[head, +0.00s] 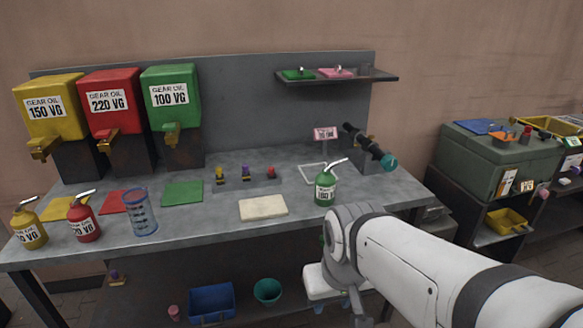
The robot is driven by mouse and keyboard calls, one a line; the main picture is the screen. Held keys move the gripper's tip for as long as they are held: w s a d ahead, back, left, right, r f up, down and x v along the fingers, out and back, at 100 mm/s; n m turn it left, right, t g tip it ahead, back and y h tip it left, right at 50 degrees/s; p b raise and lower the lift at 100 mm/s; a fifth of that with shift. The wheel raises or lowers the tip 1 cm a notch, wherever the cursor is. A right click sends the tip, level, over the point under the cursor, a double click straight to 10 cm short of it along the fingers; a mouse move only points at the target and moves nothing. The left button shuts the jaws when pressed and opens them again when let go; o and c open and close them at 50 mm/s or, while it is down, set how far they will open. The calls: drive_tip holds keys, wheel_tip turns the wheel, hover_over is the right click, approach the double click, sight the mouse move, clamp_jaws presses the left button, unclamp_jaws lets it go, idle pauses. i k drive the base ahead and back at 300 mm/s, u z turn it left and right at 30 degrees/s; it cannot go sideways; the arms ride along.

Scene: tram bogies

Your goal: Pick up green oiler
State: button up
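The green oiler (326,190) stands upright on the grey workbench, right of its middle and near the front edge. It has a white label and a pale spout that points up and to the right. It looks free of any hold. My white arm reaches in from the lower right, and its wrist is in front of the bench edge, just below and right of the oiler. My gripper's fingers cannot be made out around the wrist, so I cannot tell whether they are open or shut.
A red oiler (84,222) and a yellow oiler (30,228) stand at the bench's left. A clear blue beaker (141,215) is beside them. A cream pad (263,208) lies left of the green oiler. A dark tool with a teal end (370,146) is behind it to the right.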

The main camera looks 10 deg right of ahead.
sight(326, 181)
drive_tip(key=i, duration=0.85)
